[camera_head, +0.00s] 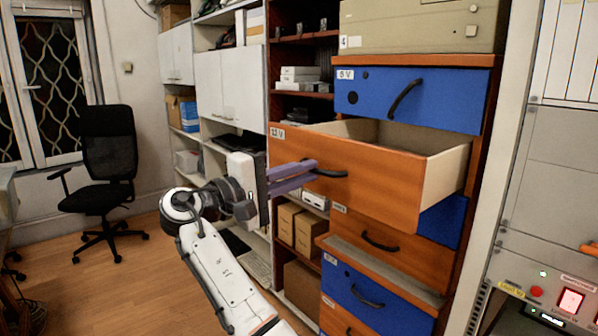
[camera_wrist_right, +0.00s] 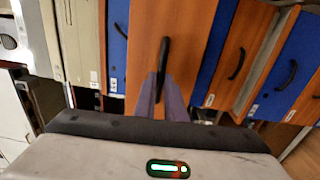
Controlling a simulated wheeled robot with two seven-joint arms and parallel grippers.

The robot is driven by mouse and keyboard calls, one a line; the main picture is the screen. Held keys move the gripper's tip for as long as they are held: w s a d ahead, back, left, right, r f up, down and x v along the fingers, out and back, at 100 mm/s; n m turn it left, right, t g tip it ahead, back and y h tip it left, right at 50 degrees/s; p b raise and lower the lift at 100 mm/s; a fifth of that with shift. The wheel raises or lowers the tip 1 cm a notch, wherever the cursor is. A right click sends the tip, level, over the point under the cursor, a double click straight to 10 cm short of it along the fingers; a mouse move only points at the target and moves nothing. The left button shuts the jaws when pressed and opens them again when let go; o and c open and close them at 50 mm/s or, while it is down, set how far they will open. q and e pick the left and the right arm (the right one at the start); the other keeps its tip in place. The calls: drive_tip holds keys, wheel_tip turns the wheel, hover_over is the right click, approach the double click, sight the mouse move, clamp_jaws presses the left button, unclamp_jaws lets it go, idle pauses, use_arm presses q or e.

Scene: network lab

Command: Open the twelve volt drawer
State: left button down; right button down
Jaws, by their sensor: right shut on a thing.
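The orange drawer (camera_head: 375,190), with a small label (camera_head: 277,132) that seems to read 12 V, is pulled well out of the cabinet. Its pale wooden side and part of its inside show, and the part I see looks empty. My right gripper (camera_head: 312,172) is shut on the drawer's black handle (camera_head: 332,173). In the right wrist view the purple fingers (camera_wrist_right: 161,88) are on either side of the handle (camera_wrist_right: 163,58), against the orange front (camera_wrist_right: 183,30). My left gripper is not in view.
A blue drawer (camera_head: 440,100) labelled 5 V sits shut above. Below are another orange drawer (camera_head: 400,258) and a blue one (camera_head: 350,305). A control panel (camera_head: 550,250) stands at the right. An office chair (camera_head: 108,160) and open floor (camera_head: 110,285) are at the left.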

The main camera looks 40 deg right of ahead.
drive_tip(key=c, duration=1.8)
unclamp_jaws()
drive_tip(key=shift+a, duration=0.15)
drive_tip(key=a+b, duration=0.1)
drive_tip(key=a, duration=0.4)
drive_tip(key=a+b, duration=0.1)
drive_tip(key=a, duration=0.4)
drive_tip(key=shift+s+f, duration=0.2)
drive_tip(key=shift+f, duration=0.1)
